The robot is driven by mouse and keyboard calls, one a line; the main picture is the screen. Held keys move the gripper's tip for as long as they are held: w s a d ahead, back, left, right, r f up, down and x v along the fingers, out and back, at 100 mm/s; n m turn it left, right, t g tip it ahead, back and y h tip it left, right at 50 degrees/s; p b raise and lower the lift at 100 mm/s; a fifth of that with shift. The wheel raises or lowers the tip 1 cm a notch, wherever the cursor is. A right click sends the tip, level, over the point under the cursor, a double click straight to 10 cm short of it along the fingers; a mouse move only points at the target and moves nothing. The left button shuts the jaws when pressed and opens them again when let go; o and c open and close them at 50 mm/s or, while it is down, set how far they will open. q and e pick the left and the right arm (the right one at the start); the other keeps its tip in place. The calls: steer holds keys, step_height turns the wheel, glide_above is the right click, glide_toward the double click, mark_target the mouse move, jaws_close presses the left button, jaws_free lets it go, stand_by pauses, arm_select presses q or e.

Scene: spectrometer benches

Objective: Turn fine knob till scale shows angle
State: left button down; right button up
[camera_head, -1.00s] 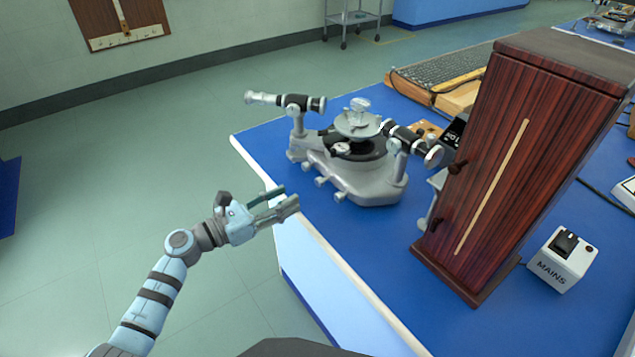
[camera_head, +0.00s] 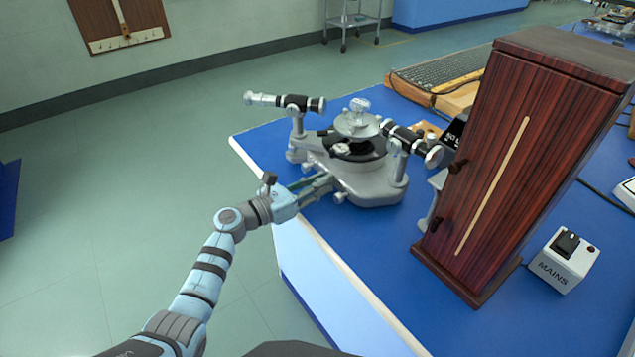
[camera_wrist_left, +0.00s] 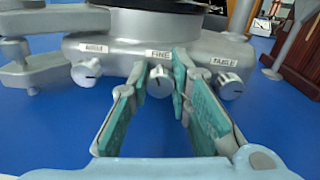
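The grey spectrometer (camera_head: 372,185) stands near the blue bench's edge. In the left wrist view a row of pale knobs sits on its base, and the middle one, under the label FINE, is the fine knob (camera_wrist_left: 159,83). My left gripper (camera_head: 328,184) reaches over the bench edge to the base. Its teal fingers stand apart on either side of the fine knob; whether they touch it I cannot tell. The knob is hidden by the fingers in the head view. The angle scale cannot be read. My right gripper is not in view.
One labelled knob (camera_wrist_left: 86,72) is left of the fine knob, and another (camera_wrist_left: 230,86) is right of it. A tall dark wooden cabinet (camera_head: 535,130) and a white MAINS box (camera_head: 562,262) stand right. The bench front is clear.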

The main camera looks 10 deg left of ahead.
arm_select(q)
steer(key=shift+n, duration=0.3)
steer(key=n+p, duration=0.2)
steer(key=n, duration=0.1)
steer(key=shift+n+p, duration=0.6)
steer(key=shift+n, duration=1.3)
steer(key=shift+f, duration=0.1)
steer(key=c, duration=1.5)
jaws_free()
steer(key=shift+a, duration=0.1)
steer(key=shift+o, duration=0.2)
